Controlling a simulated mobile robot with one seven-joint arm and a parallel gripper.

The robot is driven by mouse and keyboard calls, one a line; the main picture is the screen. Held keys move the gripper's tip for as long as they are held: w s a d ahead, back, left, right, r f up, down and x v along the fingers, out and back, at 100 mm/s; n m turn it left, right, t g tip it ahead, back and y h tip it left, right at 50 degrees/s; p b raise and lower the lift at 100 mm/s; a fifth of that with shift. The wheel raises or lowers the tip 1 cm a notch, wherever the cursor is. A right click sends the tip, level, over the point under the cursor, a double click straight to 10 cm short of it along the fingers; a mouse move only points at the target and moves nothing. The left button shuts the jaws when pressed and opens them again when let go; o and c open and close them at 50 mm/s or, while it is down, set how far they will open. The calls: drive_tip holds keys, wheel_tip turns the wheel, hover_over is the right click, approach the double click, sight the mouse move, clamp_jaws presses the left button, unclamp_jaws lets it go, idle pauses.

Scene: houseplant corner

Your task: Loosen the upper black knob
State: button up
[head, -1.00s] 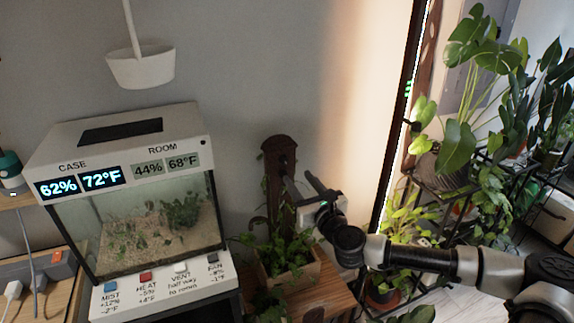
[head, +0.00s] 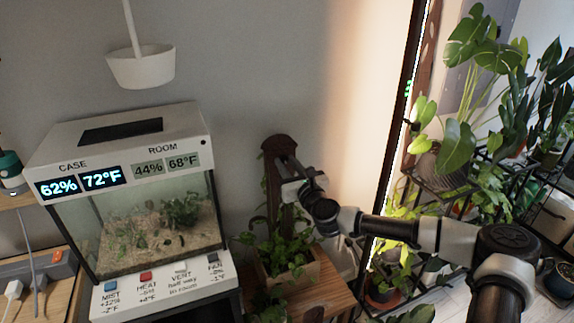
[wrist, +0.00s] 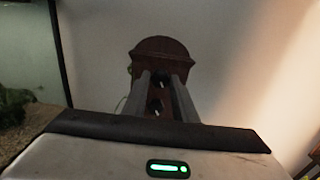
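A reddish-brown wooden post (head: 271,200) with a rounded top stands in a planter against the wall. It shows upright in the wrist view (wrist: 160,48). Its upper black knob (wrist: 160,79) lies near the tips of my fingers, and a lower dark knob (wrist: 155,106) shows below it. My gripper (wrist: 161,74) is open, one finger on each side of the upper knob, with no clear contact visible. In the head view my gripper (head: 283,163) reaches in front of the post from the right and hides the knobs.
A leafy plant in a wooden planter (head: 308,272) stands at the post's foot on a wooden table (head: 325,300). A glass terrarium case (head: 205,125) stands close on the left. A white hanging pot (head: 140,68) is above it. Plants on black shelving (head: 408,180) crowd the right.

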drive_tip(key=c, duration=0.5)
drive_tip(key=shift+c, duration=0.2)
